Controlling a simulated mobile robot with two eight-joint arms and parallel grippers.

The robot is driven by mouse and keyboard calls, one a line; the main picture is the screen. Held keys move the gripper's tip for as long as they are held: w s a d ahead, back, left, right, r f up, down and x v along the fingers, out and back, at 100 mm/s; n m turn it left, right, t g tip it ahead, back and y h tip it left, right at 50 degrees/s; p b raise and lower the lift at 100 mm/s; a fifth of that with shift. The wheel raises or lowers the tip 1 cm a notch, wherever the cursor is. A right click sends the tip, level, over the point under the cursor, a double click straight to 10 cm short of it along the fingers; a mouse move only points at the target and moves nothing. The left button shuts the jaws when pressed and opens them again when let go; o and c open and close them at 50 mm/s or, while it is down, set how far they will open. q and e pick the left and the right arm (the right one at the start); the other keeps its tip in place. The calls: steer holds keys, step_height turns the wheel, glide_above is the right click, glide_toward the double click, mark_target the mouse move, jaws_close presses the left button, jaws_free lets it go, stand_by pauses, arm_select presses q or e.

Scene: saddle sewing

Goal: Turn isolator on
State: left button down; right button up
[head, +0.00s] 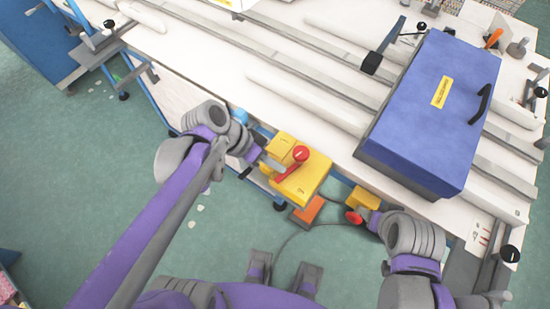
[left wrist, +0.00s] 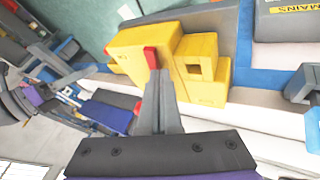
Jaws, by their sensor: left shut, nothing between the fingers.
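The isolator is a yellow box (head: 312,178) with a red rotary handle (head: 292,164) on its face, at the table's front edge in the head view. The handle points down and left. My left gripper (head: 268,161) is just left of the handle, shut and empty. In the left wrist view, the shut fingertips (left wrist: 160,77) lie close to the red handle (left wrist: 150,57) on the yellow box (left wrist: 140,42); I cannot tell whether they touch. My right arm's end (head: 373,220) is beside a smaller yellow box with a red button; its fingers are not clear.
The smaller yellow box (head: 362,199) with its red button (head: 353,216) is right of the isolator. A large blue case (head: 430,110) stands on the white table (head: 290,35). A cable runs over the green floor.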

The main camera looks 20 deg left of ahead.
arm_select(q)
steer(key=shift+s+d, duration=0.25)
steer(key=shift+s, duration=0.05)
steer(key=shift+w, duration=0.1)
stand_by(0.6)
